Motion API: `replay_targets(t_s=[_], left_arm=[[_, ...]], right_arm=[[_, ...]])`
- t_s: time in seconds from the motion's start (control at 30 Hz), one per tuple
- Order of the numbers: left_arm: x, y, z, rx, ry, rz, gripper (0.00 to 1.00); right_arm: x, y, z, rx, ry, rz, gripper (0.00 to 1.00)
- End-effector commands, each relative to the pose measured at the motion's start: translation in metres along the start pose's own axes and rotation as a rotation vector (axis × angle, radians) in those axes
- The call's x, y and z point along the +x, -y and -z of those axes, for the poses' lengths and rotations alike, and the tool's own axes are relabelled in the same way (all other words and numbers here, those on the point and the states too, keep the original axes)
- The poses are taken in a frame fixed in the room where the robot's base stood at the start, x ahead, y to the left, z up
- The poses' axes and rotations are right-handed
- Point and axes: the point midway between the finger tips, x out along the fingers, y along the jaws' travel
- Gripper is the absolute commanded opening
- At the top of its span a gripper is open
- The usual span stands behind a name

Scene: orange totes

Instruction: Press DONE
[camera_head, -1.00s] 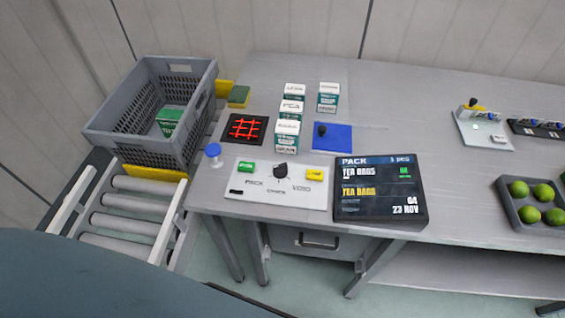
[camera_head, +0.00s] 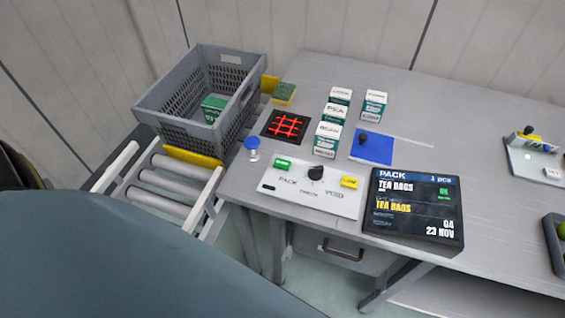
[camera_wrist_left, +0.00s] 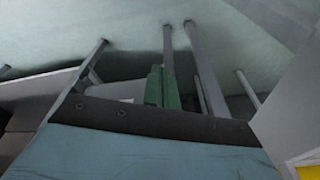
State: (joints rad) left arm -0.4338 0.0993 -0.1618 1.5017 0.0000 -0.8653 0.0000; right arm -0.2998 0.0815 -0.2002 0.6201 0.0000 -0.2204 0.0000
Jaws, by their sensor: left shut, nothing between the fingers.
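The white control panel (camera_head: 310,190) lies at the table's near left edge. It carries a green button (camera_head: 283,163), a black knob (camera_head: 316,173) between the words PACK and VOID, and a yellow button (camera_head: 350,182). The lettering on both buttons is too small to read. A round blue button (camera_head: 252,145) stands at the table's left corner. My left gripper (camera_wrist_left: 163,70) shows in the left wrist view as two green fingers shut together, empty, over the floor and table legs, away from the panel. My right gripper is not in view.
A dark screen (camera_head: 415,207) reads PACK, TEA BAGS. A grey crate (camera_head: 165,117) holding a green box (camera_head: 213,107) sits on rollers (camera_head: 150,185). Several white-green boxes (camera_head: 327,138), a red-lined black pad (camera_head: 285,127) and a blue pad (camera_head: 372,147) lie behind the panel.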

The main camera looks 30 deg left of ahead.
Motion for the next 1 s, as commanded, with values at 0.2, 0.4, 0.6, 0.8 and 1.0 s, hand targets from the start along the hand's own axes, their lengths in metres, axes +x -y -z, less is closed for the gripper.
replay_targets(t_s=[0.2, 0.4, 0.6, 0.8, 1.0], left_arm=[[-0.09, 0.004, 0.053, -0.008, -0.054, 0.006, 0.0], [-0.162, 0.009, 0.083, 0.015, -0.111, 0.012, 0.0], [-0.225, 0.011, 0.138, 0.171, -0.264, 0.018, 0.0], [-0.245, 0.015, 0.201, 0.405, -0.422, 0.036, 0.0], [-0.255, 0.052, 0.264, 0.628, -0.53, 0.107, 0.0]], right_arm=[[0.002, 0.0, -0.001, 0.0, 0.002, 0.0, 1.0], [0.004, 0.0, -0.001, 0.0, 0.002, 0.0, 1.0], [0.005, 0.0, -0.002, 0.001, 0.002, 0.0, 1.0], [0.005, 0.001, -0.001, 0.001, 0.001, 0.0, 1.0], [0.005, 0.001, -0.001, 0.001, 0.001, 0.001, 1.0]])
